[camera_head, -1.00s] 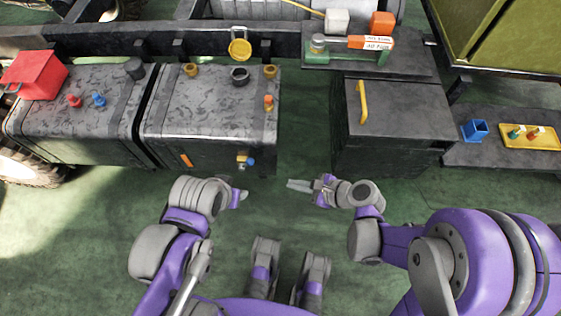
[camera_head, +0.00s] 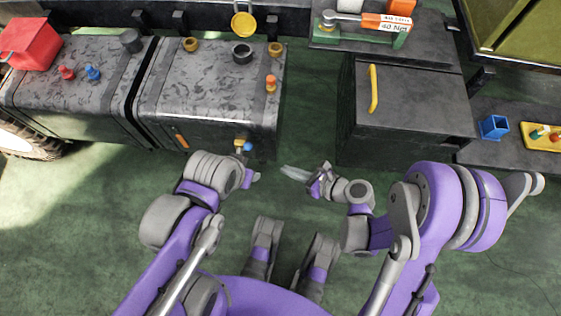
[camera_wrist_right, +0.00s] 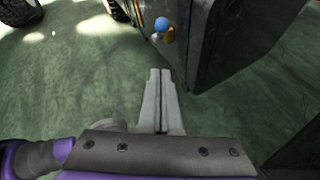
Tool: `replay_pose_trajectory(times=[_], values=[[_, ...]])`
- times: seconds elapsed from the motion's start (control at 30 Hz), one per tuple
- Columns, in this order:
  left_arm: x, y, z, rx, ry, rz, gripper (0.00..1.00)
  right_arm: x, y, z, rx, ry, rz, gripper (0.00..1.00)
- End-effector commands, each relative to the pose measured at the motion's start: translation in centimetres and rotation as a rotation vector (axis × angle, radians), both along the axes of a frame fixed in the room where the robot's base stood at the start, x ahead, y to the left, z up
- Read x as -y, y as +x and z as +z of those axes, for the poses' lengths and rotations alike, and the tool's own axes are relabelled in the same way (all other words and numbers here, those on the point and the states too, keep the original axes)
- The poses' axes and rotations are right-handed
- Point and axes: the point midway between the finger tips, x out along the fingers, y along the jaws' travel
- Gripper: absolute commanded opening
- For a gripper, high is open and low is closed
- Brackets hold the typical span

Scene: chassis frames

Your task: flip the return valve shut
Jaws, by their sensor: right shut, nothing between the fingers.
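Two dark mottled tanks stand side by side in the head view. A small brass valve with a blue knob (camera_head: 243,146) sits low on the front of the right tank (camera_head: 205,85); it also shows in the right wrist view (camera_wrist_right: 164,26). An orange-topped brass fitting (camera_head: 270,84) stands on that tank's top. No label shows which is the return valve. My right gripper (camera_head: 286,170) is shut and empty, to the right of and below the blue-knobbed valve, touching nothing. Its closed fingers (camera_wrist_right: 160,74) also show in the wrist view. My left gripper (camera_head: 252,178) is just below the valve; its jaws are unclear.
The left tank carries a red knob (camera_head: 66,73) and a blue knob (camera_head: 93,73). A dark box with a yellow handle (camera_head: 373,88) stands right of the gap. The green floor between is clear.

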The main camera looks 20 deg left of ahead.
Motion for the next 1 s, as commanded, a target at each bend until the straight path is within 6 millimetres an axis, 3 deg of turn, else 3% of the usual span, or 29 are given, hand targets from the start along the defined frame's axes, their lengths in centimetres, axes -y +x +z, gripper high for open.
replay_pose_trajectory(times=[0.4, 0.5, 0.7, 1.0], values=[[0.0, 0.2, -1.5, -0.004, 0.0, 0.0, 0.5, -7.8, 1.5, -3.9, 0.0, 0.001, 0.005, 0.0], [0.0, 0.2, -1.3, -0.004, 0.0, 0.0, 0.5, -9.2, 2.1, -3.1, 0.0, 0.001, 0.003, 0.0], [0.0, 0.2, -1.3, -0.004, 0.0, 0.0, 0.5, -10.7, 2.8, -2.6, 0.001, 0.0, 0.001, 0.0], [0.0, 0.2, -1.3, -0.004, 0.0, 0.0, 0.5, -11.0, 2.9, -2.4, 0.0, 0.0, 0.0, 0.0]])
